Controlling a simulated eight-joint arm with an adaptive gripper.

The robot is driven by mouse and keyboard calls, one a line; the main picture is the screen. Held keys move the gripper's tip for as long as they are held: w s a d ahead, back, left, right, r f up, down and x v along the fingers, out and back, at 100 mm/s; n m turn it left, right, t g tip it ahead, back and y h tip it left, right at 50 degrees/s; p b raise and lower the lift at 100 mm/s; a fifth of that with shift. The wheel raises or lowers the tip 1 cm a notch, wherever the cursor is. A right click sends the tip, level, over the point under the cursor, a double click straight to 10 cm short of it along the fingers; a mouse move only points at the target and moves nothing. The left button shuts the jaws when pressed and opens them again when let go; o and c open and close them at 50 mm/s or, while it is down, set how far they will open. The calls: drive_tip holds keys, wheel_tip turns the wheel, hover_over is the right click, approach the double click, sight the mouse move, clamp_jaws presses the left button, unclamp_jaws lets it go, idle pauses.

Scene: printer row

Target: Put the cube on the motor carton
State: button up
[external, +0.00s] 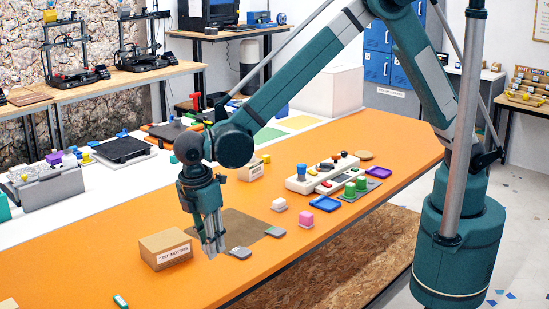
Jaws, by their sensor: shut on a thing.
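The motor carton (166,250) is a brown cardboard box labelled for step motors, on the orange table at the left front. My gripper (212,248) points down just right of the carton, apart from it. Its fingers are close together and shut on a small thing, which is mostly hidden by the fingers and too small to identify. A pink cube-like block (305,220) sits on the table to the right. A pale block with a pinkish top (279,204) sits left of and behind it. I cannot tell which is the task's cube.
A brown mat (233,226) lies behind my gripper, with two small grey pieces (239,253) (275,232) near its edge. The table's front edge is open.

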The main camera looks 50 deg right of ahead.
wheel_tip(320, 180, up, 7)
drive_tip(key=p, duration=0.4)
hover_over(165, 239)
drive_tip(key=shift+a+r+m, duration=0.15)
drive_tip(key=shift+m, duration=0.15)
drive_tip(key=shift+f, duration=3.15)
drive_tip(key=shift+f, duration=1.85)
drive_tip(key=shift+f, duration=0.2)
drive_tip(key=o, duration=0.7)
